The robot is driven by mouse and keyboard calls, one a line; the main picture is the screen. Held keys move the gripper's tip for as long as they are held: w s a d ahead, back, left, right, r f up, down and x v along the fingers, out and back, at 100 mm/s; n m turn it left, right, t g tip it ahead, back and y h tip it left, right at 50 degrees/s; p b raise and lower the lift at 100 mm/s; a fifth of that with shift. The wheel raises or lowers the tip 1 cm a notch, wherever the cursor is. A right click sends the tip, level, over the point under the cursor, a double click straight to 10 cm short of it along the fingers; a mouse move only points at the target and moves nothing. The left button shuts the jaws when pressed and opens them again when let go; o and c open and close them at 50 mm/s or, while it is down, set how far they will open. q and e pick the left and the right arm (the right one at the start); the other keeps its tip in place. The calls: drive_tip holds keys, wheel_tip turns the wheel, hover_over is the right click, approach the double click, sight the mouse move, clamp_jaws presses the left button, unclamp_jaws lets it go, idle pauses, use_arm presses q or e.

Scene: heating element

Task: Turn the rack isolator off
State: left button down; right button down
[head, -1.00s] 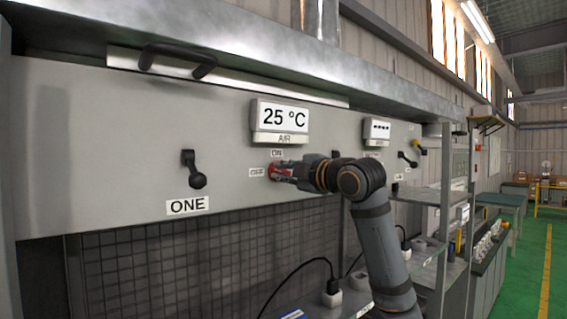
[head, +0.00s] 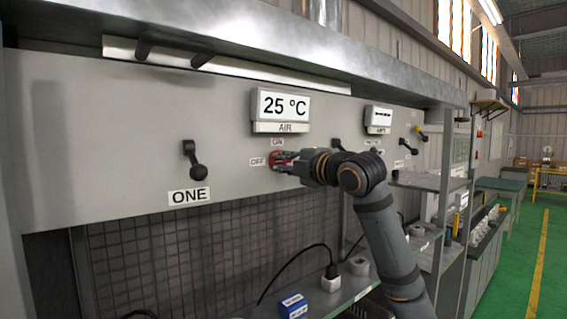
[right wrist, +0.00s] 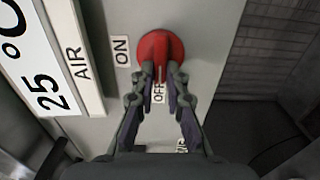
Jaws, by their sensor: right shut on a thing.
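The rack isolator is a red rotary knob (head: 275,159) on the grey panel, below the 25 °C display. Its ON label (head: 277,142) is above it and its OFF label (head: 257,162) is to its left. My right gripper (head: 284,161) is at the knob from the right and hides part of it. In the right wrist view the fingertips (right wrist: 161,74) are shut on the ridge of the red knob (right wrist: 160,46). The ridge appears to point toward the OFF label (right wrist: 159,92), seen between the fingers. My left gripper is not in view.
The AIR display (head: 281,106) is just above. More levers are to the right. A shelf below holds a blue box (head: 293,305) and plugs with black cables.

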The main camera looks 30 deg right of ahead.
drive_tip(key=c, duration=1.4)
unclamp_jaws()
drive_tip(key=shift+o, duration=0.2)
